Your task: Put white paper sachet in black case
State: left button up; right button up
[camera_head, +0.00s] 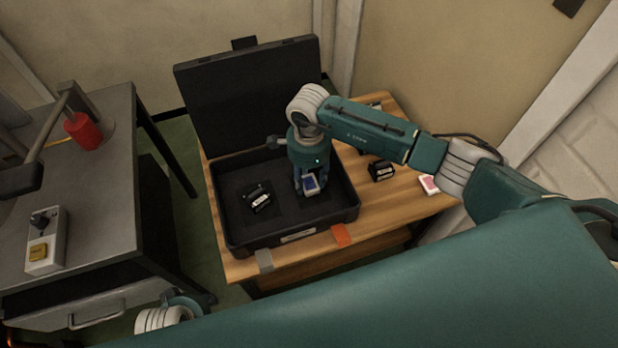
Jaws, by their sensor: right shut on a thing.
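The black case (232,238) stands open on the wooden table, with its lid (240,95) upright at the back. My right gripper (309,190) points down into the right part of the case. It is shut on a small white and blue packet (311,184), which looks like the white paper sachet. The fingers partly hide the packet, and I cannot tell whether it touches the case floor. My left gripper is not in view; only part of my left arm shows at the bottom left.
A black item with a white label (260,198) lies in the case's left part. Right of the case are another black item (380,170) and a white and red packet (429,184). Orange tape (341,235) marks the table's front edge. A grey bench (100,210) stands left.

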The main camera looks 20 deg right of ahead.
aim_at(309, 182)
jog(key=shift+f, duration=0.1)
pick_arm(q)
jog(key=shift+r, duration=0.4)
pick_arm(e)
jog(key=o, duration=1)
jog(key=shift+c, duration=0.2)
pick_arm(q)
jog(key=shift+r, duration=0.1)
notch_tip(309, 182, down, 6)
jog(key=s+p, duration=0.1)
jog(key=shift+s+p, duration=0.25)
jog(key=shift+p, duration=0.05)
pick_arm(e)
notch_tip(309, 182, up, 12)
